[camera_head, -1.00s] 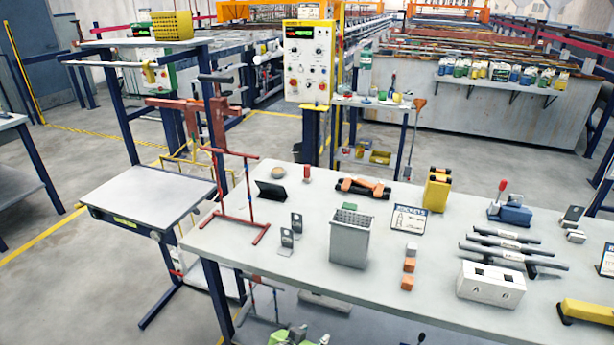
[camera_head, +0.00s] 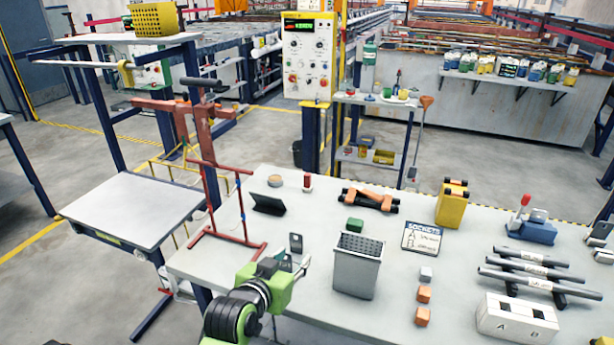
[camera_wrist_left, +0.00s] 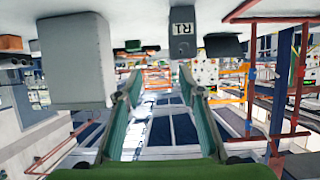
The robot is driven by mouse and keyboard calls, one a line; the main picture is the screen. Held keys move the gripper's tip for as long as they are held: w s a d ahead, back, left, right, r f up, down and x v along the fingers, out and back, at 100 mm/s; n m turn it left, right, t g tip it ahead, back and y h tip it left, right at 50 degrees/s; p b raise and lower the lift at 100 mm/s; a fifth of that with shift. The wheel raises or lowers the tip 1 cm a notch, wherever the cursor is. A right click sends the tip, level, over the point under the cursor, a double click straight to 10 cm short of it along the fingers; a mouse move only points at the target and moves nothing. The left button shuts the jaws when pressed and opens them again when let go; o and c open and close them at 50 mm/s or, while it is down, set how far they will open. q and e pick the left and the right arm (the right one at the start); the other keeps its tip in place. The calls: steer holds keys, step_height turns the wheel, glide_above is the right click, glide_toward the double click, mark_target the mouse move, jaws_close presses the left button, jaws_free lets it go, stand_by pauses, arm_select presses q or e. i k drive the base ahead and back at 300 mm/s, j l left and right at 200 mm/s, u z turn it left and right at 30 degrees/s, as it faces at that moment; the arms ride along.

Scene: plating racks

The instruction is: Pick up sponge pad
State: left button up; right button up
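A small green block (camera_head: 355,225), probably the sponge pad, lies on the white table behind the grey perforated container (camera_head: 357,265). The block and my gripper are well apart. In the left wrist view, which looks upside down, the two fingers (camera_wrist_left: 160,95) are spread with nothing between them. The grey container (camera_wrist_left: 72,60) and a label block marked R1 (camera_wrist_left: 182,35) show beyond them. My right gripper is not in view.
A red rack frame (camera_head: 228,240) and a dark stand (camera_head: 270,204) are left of the block. Small cubes (camera_head: 424,293) lie right of the container.

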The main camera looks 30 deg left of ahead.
mark_target(308, 187)
steer(key=i+j, duration=0.85)
